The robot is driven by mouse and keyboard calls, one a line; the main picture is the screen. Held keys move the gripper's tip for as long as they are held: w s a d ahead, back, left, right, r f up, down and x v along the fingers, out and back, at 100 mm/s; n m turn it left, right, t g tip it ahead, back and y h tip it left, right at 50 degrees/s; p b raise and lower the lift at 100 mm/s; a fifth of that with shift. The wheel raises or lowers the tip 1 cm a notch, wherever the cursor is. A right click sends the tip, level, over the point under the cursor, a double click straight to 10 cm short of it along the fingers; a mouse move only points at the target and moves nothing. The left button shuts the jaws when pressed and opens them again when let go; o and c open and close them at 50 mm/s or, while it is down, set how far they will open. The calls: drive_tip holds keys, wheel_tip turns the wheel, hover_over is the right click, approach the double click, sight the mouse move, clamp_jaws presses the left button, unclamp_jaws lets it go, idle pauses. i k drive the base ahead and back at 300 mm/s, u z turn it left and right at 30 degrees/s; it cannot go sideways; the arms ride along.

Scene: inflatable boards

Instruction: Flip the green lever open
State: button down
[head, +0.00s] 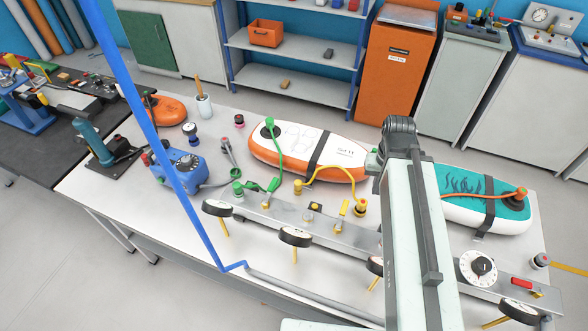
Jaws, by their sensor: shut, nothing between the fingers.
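The green lever (272,186) sits on the left part of the grey metal manifold (290,214), just right of a green fitting (237,188). It is small here, and its exact angle is hard to tell. A green hose (279,158) runs close behind it, up to the orange-and-white board (300,148). My arm rises in front of the manifold, right of the middle, well to the right of the lever. My gripper does not show; the arm's upper joint and upright link hide what lies behind them.
A yellow lever (342,209) and yellow hose (328,169) are right of the green lever. Gauges (295,237) stick out along the manifold's front. A blue pump (180,167) stands at left. A blue pole (150,120) crosses the left side. A teal board (470,190) lies at right.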

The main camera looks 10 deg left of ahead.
sight(274, 181)
drive_tip(key=z, duration=0.55)
drive_tip(key=k, duration=1.4)
drive_tip(key=u, duration=2.4)
drive_tip(key=i, duration=1.7)
